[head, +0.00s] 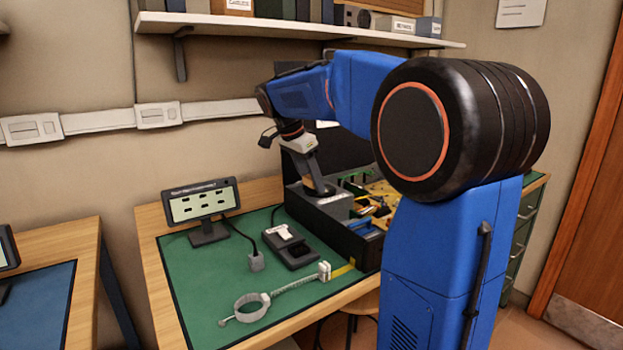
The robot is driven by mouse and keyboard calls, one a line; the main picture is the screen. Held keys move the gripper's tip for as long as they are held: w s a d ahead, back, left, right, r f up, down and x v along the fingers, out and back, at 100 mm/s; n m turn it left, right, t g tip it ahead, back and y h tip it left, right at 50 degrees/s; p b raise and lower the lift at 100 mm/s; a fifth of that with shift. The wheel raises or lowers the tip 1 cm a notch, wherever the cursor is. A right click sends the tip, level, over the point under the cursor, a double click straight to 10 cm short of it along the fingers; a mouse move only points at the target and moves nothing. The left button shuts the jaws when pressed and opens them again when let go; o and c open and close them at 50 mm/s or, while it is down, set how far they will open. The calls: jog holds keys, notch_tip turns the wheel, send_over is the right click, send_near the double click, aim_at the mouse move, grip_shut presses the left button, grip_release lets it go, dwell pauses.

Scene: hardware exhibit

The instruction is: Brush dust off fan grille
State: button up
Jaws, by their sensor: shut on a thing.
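My gripper (313,178) points down over the left part of an open dark equipment case (340,238) on the bench. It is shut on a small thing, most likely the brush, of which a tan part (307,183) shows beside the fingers. A dark round patch (318,191) lies right below the fingertips, on top of a grey block in the case. I cannot tell whether this patch is the fan grille or bristles, or whether the brush touches it. Any dust is too small to see.
The case holds green and yellow boards. On the green mat (205,290) are a small display (202,204), a black device (290,247) and a ring-ended metal tool (252,306). A shelf (300,30) runs above my arm.

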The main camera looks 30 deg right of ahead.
jog(key=shift+f, duration=0.6)
jog(key=shift+w+d, duration=0.1)
jog(key=shift+d, duration=3.45)
jog(key=shift+a, duration=3.55)
jog(key=shift+w, duration=0.45)
jog(key=shift+w+d, duration=0.15)
jog(key=shift+d, duration=3.4)
jog(key=shift+a, duration=0.15)
